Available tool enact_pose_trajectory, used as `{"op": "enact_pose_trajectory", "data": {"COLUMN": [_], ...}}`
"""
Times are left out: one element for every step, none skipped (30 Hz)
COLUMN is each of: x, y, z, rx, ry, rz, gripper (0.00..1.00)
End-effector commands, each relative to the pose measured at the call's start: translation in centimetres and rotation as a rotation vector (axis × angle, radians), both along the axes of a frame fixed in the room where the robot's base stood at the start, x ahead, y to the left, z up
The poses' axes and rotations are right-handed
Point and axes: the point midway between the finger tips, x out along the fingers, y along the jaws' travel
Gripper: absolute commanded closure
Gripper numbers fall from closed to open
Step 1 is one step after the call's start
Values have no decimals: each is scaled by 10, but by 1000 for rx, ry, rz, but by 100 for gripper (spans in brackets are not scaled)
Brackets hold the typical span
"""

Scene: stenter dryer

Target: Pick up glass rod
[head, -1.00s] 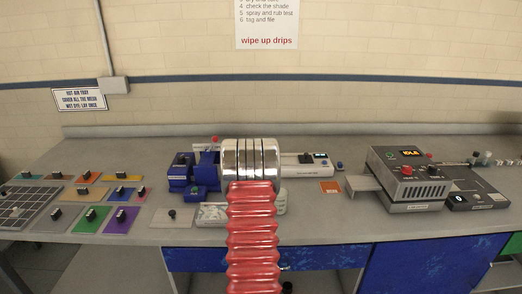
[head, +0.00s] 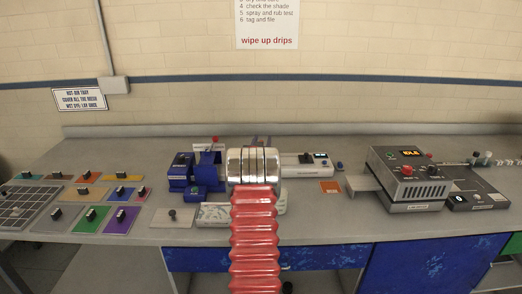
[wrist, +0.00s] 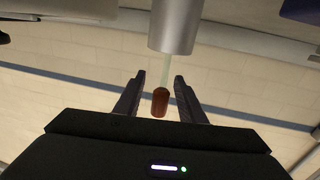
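In the wrist view, a pale, see-through glass rod (wrist: 166,69) with a brown-red end piece (wrist: 160,102) runs up to a grey metal cylinder (wrist: 176,24). My gripper (wrist: 158,80) is open, with one dark finger on each side of the rod. Gaps show between the fingers and the brown end, so I see no grip on it. In the head view, my red and chrome arm covers the middle of the bench, and I cannot make out the rod there.
The grey bench (head: 330,225) carries a blue device (head: 182,172) left of my arm and a grey machine (head: 408,178) marked IDLE at right. Colored plates with dark knobs lie at left. An orange square (head: 330,187) lies right of my arm, with some bare bench around it.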

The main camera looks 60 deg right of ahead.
Motion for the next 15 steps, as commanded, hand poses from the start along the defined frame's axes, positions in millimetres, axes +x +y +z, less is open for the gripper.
{"op": "enact_pose_trajectory", "data": {"x": [0,0,0,0,0,0,0,0,0,0,0,0,0,0,0], "y": [0,0,0,0,0,0,0,0,0,0,0,0,0,0,0], "z": [0,0,0,0,0,0,0,0,0,0,0,0,0,0,0], "rx": [0,0,0,0,0,0,0,0,0,0,0,0,0,0,0], "ry": [0,0,0,0,0,0,0,0,0,0,0,0,0,0,0], "rz": [0,0,0,0,0,0,0,0,0,0,0,0,0,0,0], "gripper": [64,64,64,66,68,70,73,75,78,80,82,85,87,89,92]}}
